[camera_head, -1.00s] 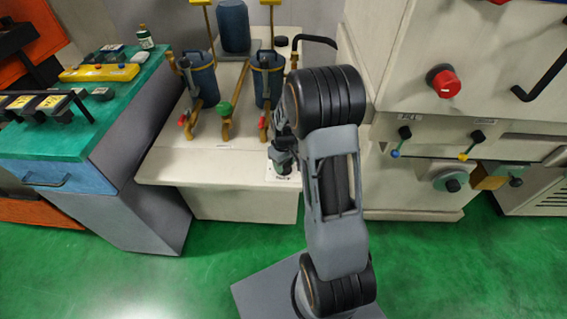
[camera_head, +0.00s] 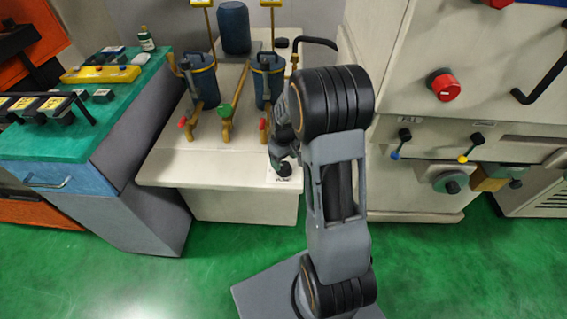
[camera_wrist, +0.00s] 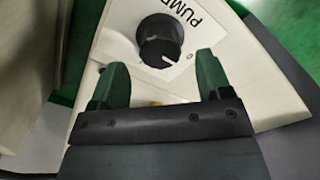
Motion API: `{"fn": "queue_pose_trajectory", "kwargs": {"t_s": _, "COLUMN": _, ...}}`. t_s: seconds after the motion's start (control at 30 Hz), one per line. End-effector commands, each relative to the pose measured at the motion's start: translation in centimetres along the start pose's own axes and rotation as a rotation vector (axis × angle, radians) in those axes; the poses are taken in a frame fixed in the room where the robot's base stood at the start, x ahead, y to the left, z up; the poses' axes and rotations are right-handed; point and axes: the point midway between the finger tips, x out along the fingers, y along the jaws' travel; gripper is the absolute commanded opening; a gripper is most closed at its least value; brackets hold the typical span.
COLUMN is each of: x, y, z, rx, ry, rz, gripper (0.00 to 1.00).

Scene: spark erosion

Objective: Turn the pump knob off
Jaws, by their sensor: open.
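The pump knob (camera_wrist: 160,40) is a round black ribbed knob on a white plate (camera_wrist: 206,42) lettered PUMP. A small pale mark shows at its lower right edge in the wrist view. In the head view the knob (camera_head: 284,169) is at the front right corner of the cream bench. My gripper (camera_wrist: 162,82) is open and empty, with its two green fingers spread. The knob appears just beyond the fingertips, between their lines, and not gripped. In the head view my arm partly hides the gripper.
The cream bench (camera_head: 215,168) carries blue filter canisters (camera_head: 204,84) and brass pipes with red and green handles behind my gripper. A cream machine with a red knob (camera_head: 446,86) stands at right. A green-topped cabinet (camera_head: 75,135) is at left.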

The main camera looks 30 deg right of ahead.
Motion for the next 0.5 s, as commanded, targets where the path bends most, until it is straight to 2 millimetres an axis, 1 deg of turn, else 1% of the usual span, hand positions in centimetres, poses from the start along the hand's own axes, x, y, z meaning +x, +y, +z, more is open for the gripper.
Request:
{"fn": "queue_pose_trajectory", "kwargs": {"t_s": 0.03, "x": -1.3, "y": 0.1, "z": -0.1, "rx": 0.000, "ry": 0.005, "rz": 0.003, "gripper": 0.72}}
{"fn": "queue_pose_trajectory", "kwargs": {"t_s": 0.2, "x": -4.9, "y": 0.0, "z": -0.1, "rx": -0.001, "ry": 0.006, "rz": 0.003, "gripper": 0.72}}
{"fn": "queue_pose_trajectory", "kwargs": {"t_s": 0.4, "x": -8.3, "y": 0.0, "z": -0.1, "rx": -0.001, "ry": 0.005, "rz": 0.003, "gripper": 0.72}}
{"fn": "queue_pose_trajectory", "kwargs": {"t_s": 0.5, "x": -9.4, "y": 0.0, "z": -0.1, "rx": -0.001, "ry": 0.003, "rz": 0.002, "gripper": 0.72}}
